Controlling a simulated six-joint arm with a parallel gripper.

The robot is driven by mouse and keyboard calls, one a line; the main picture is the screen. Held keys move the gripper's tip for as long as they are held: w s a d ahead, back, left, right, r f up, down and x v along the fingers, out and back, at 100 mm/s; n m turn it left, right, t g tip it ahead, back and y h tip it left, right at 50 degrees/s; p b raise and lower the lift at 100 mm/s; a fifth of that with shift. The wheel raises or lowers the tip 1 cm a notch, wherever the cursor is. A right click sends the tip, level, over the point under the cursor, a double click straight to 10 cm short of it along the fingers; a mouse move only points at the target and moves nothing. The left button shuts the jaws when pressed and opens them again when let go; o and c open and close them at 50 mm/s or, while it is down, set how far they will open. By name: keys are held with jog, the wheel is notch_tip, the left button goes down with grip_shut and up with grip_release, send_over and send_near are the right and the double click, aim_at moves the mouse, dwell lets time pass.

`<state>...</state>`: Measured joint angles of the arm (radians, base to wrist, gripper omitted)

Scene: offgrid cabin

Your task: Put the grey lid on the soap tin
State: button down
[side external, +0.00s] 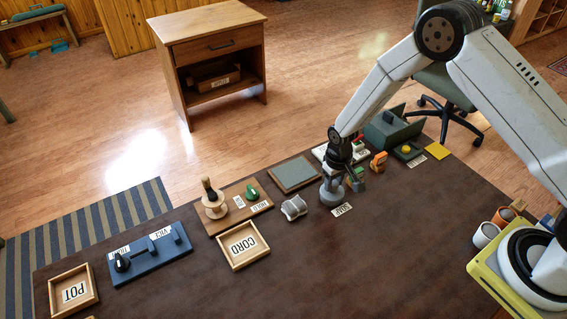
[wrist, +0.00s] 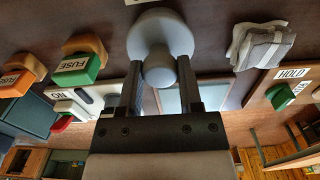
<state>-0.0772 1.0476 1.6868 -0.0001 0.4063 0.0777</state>
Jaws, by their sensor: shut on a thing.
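My gripper (wrist: 160,88) has its two fingers closed on the knob of the grey lid (wrist: 160,28), seen from above in the wrist view. In the side view my gripper (side external: 338,176) points down over a grey round body, the soap tin (side external: 332,194), which stands on the dark table behind a white label. The lid is at the top of this grey shape. Lid and tin are close in colour, so I cannot tell whether the lid rests on the rim or is just above it. In the wrist view the tin is hidden under the lid.
A grey-green pad (side external: 295,174) and a crumpled striped cloth (side external: 294,208) lie to the left. Orange and green fuse blocks (wrist: 78,68) and a switch plate (side external: 322,152) are close by. An open grey-green box (side external: 392,130) stands behind. The table front (side external: 350,265) is clear.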

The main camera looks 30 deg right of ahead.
aim_at(334, 182)
jog(key=shift+f, duration=0.1)
dwell(0.4)
jog(key=shift+c, duration=1)
grip_release()
jog(key=shift+o, duration=0.3)
jog(key=shift+o, duration=0.7)
jog(key=shift+r, duration=3.5)
